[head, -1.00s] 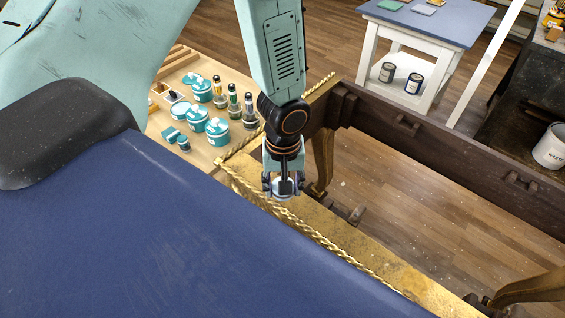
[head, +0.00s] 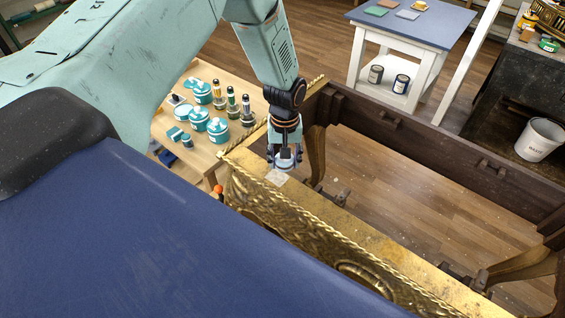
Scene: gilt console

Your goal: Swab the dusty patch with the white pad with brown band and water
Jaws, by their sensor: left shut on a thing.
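My left gripper (head: 285,163) is over the gilt top rail of the console (head: 335,222), near its left corner. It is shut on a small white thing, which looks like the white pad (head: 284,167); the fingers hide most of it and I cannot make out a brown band. A pale, whitish patch (head: 276,178), which looks like the dusty patch, shows on the gilt surface just below and in front of the fingertips. I cannot tell whether the pad touches the surface. My right gripper is not in view.
A wooden table (head: 205,157) with teal-labelled tubs (head: 218,130) and small bottles (head: 232,105) stands behind on the left. A twisted gilt edging (head: 300,212) runs along the console's front. A blue-topped table (head: 410,24) and a white bucket (head: 540,138) stand farther back.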

